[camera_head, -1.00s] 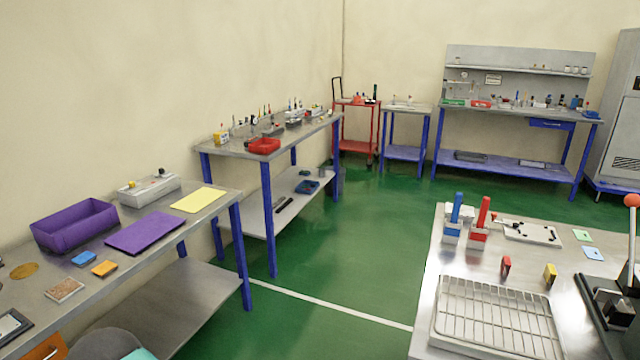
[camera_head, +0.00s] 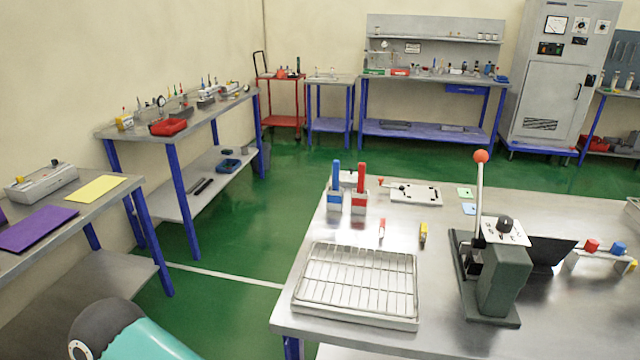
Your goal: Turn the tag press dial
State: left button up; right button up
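The tag press (camera_head: 497,275) stands on the steel table at the right. It has a dark grey-green body and a tall lever with a red ball knob (camera_head: 481,157). Its black dial (camera_head: 505,224) sits on a white plate on top; the marks around it are too small to read. Part of my arm, dark with a teal link, shows at the bottom left, well apart from the press. Neither gripper is in view.
A wire rack on a tray (camera_head: 357,283) lies left of the press on the table (camera_head: 435,348). Blue and red holders (camera_head: 347,203) stand behind it. Small red and yellow blocks lie between. Green floor (camera_head: 240,235) is open between this table and the left benches.

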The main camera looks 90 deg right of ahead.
aim_at(505, 224)
jog(key=z, duration=0.85)
jog(key=k, duration=0.85)
jog(key=z, duration=1.2)
jog(key=k, duration=1.4)
jog(key=z, duration=0.25)
jog(key=i, duration=0.95)
jog(key=u, duration=0.05)
